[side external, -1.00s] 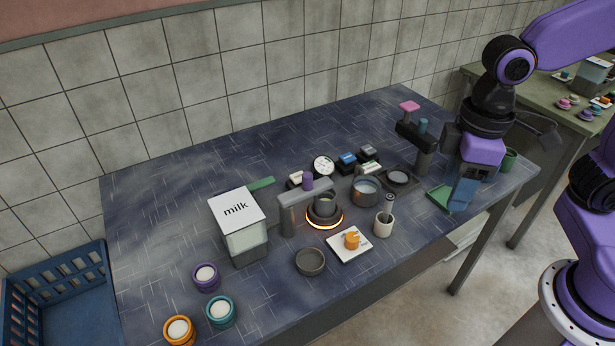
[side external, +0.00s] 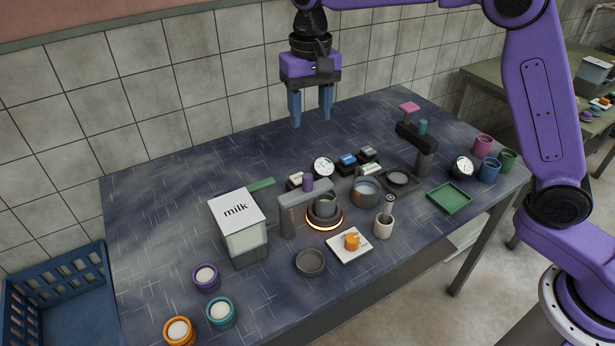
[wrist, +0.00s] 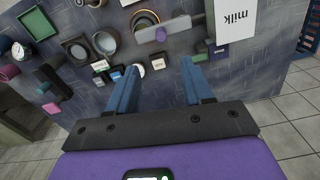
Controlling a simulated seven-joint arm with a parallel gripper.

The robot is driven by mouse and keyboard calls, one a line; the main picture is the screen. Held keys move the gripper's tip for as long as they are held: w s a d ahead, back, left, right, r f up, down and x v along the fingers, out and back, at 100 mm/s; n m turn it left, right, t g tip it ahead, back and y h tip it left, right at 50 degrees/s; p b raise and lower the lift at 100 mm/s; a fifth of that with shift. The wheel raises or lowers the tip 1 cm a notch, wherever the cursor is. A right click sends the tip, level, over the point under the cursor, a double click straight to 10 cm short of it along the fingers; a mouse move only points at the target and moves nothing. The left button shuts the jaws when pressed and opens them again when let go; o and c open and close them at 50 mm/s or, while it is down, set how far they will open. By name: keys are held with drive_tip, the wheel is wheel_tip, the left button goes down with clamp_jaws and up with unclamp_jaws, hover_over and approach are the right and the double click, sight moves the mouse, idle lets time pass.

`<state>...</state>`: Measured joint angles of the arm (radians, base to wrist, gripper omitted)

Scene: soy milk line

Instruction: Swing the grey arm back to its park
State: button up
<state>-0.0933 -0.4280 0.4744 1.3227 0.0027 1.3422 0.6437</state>
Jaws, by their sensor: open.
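The grey arm (side external: 296,197) sits on a grey post left of a burner with a glowing ring (side external: 325,219). It reaches right to just above or behind a small pot (side external: 325,205) on the burner; which is unclear. A purple knob (side external: 307,182) stands up from the arm. In the wrist view the grey arm (wrist: 176,32) and its purple knob (wrist: 160,34) show beyond my fingertips. My gripper (side external: 310,124) is open and empty, pointing down, high above the back of the table and apart from the arm. It also shows in the wrist view (wrist: 158,67).
A milk container (side external: 238,225) stands left of the arm. A gauge (side external: 323,166) and small blocks stand behind it. A grey pot (side external: 365,191) is at its right, a white board (side external: 349,244) and bowl (side external: 310,262) in front. The table's back left is clear.

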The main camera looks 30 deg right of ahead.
sight(308, 176)
drive_tip(key=f, duration=1.7)
drive_tip(key=shift+w+f, duration=0.2)
drive_tip(key=shift+w, duration=0.2)
clamp_jaws()
